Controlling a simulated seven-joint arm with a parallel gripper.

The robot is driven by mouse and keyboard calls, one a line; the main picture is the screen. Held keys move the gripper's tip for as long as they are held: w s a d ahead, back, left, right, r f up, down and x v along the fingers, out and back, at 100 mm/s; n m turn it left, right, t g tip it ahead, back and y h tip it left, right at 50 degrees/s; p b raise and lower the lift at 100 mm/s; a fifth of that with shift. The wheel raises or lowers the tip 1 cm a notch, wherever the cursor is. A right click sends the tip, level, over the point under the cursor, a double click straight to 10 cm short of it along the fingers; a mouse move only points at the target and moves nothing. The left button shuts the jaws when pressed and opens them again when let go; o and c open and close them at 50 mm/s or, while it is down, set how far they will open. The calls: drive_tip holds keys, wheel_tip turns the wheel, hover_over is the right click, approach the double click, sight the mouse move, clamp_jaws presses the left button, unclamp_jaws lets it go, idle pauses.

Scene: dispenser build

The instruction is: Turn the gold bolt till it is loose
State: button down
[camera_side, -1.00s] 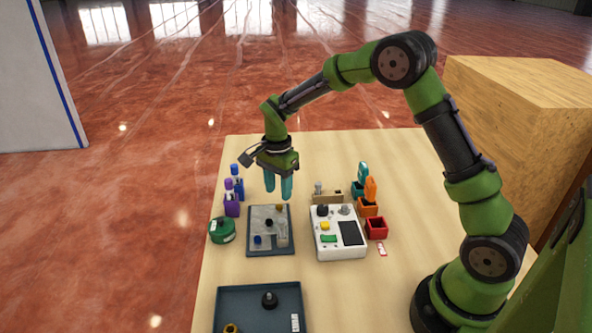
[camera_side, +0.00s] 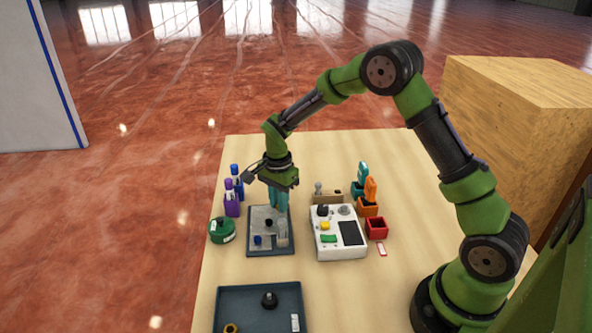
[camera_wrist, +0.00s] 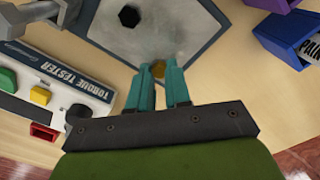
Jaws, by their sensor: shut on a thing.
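The gold bolt (camera_wrist: 158,69) sits near the edge of the grey plate (camera_wrist: 185,37) and shows between my fingertips in the wrist view. My gripper (camera_wrist: 158,66) has its two teal fingers down at the bolt, one on each side, shut on it. In the side view my gripper (camera_side: 279,208) stands over the far right part of the plate (camera_side: 259,219), and its fingers hide the bolt there. A black bolt (camera_side: 269,222) and a blue bolt (camera_side: 257,240) are on the same plate.
A white torque tester (camera_side: 336,248) stands to the right of the plate. A dark tray (camera_side: 245,296) lies at the front. A green tape roll (camera_side: 222,230) and purple and blue bins (camera_side: 232,205) are left. Orange (camera_side: 368,207) and red (camera_side: 377,228) bins stand right.

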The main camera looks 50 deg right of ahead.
idle(0.3)
drive_tip(key=n, duration=0.6)
drive_tip(key=shift+n, duration=0.3)
drive_tip(key=n, duration=1.2)
drive_tip(key=shift+n, duration=0.3)
drive_tip(key=n, duration=0.6)
drive_tip(key=shift+n, duration=0.3)
drive_tip(key=c, duration=1.1)
unclamp_jaws()
drive_tip(key=shift+o, duration=0.2)
